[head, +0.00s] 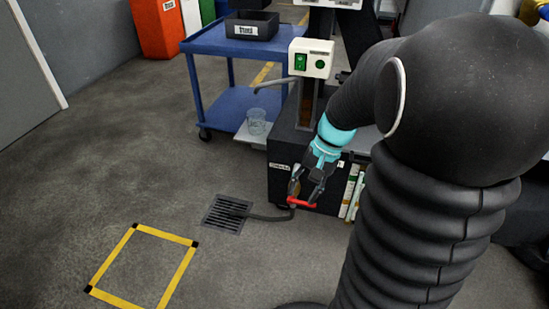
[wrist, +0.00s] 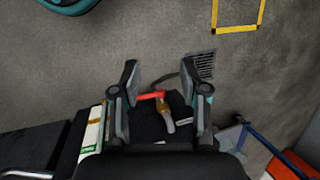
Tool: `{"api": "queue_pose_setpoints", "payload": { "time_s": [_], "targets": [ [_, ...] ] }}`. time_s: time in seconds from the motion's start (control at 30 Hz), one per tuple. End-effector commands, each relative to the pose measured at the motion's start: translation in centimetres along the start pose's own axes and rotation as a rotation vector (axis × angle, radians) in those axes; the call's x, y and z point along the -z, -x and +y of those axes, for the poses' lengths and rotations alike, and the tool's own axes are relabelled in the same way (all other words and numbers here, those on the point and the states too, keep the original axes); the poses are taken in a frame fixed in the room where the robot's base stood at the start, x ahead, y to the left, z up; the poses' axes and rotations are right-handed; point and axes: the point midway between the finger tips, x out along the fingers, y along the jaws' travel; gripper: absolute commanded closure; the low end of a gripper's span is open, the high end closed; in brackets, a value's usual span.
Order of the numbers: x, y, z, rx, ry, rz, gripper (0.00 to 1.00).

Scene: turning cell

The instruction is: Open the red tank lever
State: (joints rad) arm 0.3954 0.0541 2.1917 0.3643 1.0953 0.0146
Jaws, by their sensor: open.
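The red lever (head: 302,203) sits on a brass valve (head: 293,188) low on the front of the dark machine base, and it lies about level. In the wrist view the red lever (wrist: 151,95) shows between the two fingers, above the brass valve body (wrist: 166,116). My gripper (head: 307,198) is open and close to the lever, with its fingers on either side of it. In the wrist view my gripper (wrist: 162,80) has wide-spread fingers. I cannot tell whether a finger touches the lever.
A dark hose (head: 265,217) runs from the valve to a floor drain (head: 227,213). Binders (head: 352,192) stand right of the valve. A blue cart (head: 222,105) and a clear cup (head: 256,121) are behind. Floor near the yellow square (head: 120,245) is clear.

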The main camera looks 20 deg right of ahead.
Motion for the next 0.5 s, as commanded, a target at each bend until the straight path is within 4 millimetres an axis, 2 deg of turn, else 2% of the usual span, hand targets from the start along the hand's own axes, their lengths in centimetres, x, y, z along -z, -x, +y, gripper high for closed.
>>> {"api": "queue_pose_setpoints", "payload": {
  "time_s": [0.03, 0.2, 0.5],
  "targets": [
    [1.3, -1.1, 0.8, 0.020, -0.052, -0.041, 0.56],
    [5.0, -4.1, 3.1, 0.102, -0.208, -0.158, 0.56],
    [10.6, -10.5, 8.2, 0.272, -0.480, -0.349, 0.56]
  ]
}}
